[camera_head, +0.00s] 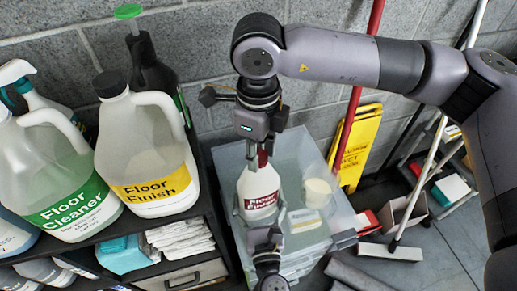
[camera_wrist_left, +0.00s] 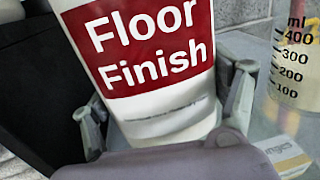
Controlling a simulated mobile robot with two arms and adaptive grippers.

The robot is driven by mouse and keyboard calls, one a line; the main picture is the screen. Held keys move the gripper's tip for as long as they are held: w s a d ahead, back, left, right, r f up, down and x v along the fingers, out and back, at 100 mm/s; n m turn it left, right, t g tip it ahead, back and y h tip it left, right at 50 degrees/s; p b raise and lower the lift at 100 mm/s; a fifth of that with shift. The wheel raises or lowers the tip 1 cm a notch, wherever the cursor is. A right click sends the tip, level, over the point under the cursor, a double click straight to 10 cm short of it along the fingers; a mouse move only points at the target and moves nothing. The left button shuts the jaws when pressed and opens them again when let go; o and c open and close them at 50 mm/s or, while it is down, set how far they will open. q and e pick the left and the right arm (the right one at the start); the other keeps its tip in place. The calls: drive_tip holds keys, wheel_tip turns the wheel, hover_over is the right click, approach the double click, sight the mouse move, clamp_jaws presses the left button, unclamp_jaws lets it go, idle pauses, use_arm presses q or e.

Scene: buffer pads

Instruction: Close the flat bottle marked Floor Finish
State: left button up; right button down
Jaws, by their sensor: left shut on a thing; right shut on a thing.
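The flat bottle (camera_head: 262,187) is white with a red "Floor Finish" label and stands upright on the translucent bin lid. It fills the middle of the left wrist view (camera_wrist_left: 150,50). My left gripper (camera_head: 262,212) is shut on the bottle's lower body, with one finger on each side; it shows below the label in the left wrist view (camera_wrist_left: 165,112). My right gripper (camera_head: 262,148) comes down from above and is shut on the dark red cap (camera_head: 263,158) at the bottle's top. The gripper largely hides the cap and neck, so I cannot tell how the cap sits.
A jug (camera_head: 147,150) with a yellow "Floor Finish" label and a "Floor Cleaner" jug (camera_head: 45,175) stand on the left shelf. A measuring cup (camera_head: 318,193) and a sponge pack (camera_head: 304,221) are right of the bottle on the bin lid (camera_head: 285,160). A yellow sign (camera_head: 357,148) leans behind.

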drive_tip(key=m, duration=0.4)
drive_tip(key=shift+m, duration=0.4)
drive_tip(key=m, duration=0.6)
drive_tip(key=c, duration=1.1)
unclamp_jaws()
wheel_tip(320, 180, up, 12)
use_arm(q)
drive_tip(key=o, duration=2.3)
